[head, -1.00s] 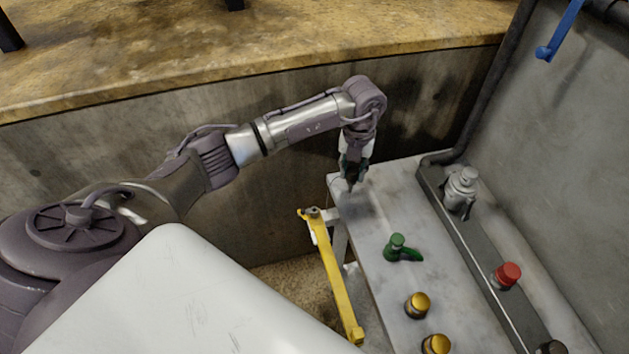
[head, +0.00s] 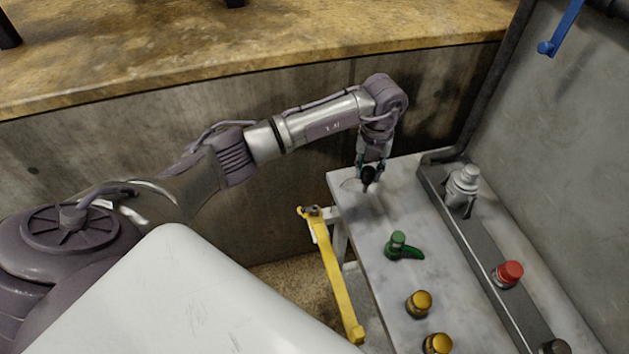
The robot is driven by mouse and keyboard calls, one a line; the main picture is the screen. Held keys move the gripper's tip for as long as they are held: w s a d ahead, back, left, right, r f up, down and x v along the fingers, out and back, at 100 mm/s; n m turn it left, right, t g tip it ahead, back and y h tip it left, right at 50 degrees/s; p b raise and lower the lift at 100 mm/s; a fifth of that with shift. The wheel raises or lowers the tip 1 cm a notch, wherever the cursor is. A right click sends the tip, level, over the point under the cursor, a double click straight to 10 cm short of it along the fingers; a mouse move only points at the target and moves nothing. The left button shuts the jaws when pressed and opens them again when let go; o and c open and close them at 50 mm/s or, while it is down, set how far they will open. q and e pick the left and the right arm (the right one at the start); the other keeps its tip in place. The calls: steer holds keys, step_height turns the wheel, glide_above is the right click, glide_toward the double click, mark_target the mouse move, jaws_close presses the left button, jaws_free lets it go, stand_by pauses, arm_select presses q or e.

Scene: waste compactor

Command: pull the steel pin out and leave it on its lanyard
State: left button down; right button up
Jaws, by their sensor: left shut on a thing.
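My left gripper (head: 369,183) is over the far end of the grey bench top. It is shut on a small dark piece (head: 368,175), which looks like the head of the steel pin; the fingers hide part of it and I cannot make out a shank. A thin pale curved line (head: 349,183), perhaps the lanyard, shows on the bench just left of the gripper. I cannot tell whether it joins the held piece. My right gripper is not in view.
The grey bench (head: 385,283) carries a green handle (head: 401,246) and yellow knobs (head: 418,304). A dark rail holds a silver fitting (head: 463,187) and a red knob (head: 508,273). A yellow bar (head: 334,282) runs along the bench's left side. A blue lever (head: 562,30) hangs upper right.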

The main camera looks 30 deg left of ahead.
arm_select(q)
steer(key=shift+f, duration=0.15)
steer(key=shift+f+b, duration=0.3)
steer(key=shift+b, duration=0.1)
steer(key=c, duration=0.7)
jaws_free()
steer(key=shift+c, duration=0.2)
steer(key=shift+r, duration=0.1)
